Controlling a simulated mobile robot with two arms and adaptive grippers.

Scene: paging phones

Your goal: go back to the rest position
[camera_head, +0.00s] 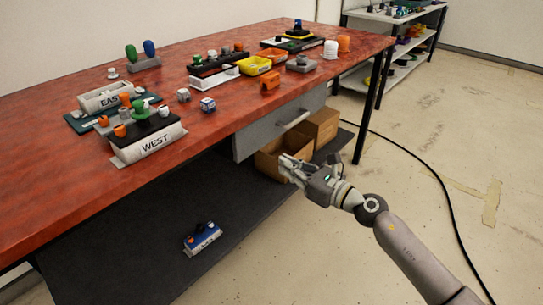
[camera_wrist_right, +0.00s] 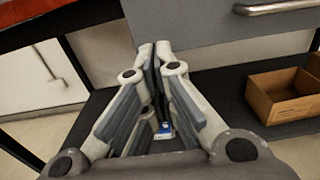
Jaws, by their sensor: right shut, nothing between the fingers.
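My right gripper (camera_head: 287,163) is in front of the table, below the level of the red tabletop (camera_head: 235,110) and apart from it. In the right wrist view my right gripper (camera_wrist_right: 154,50) has its fingertips together with nothing between them. The right arm comes in from the lower right in the head view. The unit marked WEST (camera_head: 150,146) stands at the tabletop's front edge, with the unit marked EAST (camera_head: 105,98) behind it. My left gripper does not show in either view.
A grey drawer (camera_head: 265,134) with a handle hangs under the tabletop. Cardboard boxes (camera_head: 319,128) and a blue device (camera_head: 203,238) sit on the dark lower shelf (camera_head: 130,240). A black cable (camera_head: 440,190) runs over the floor at right, where there is free room.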

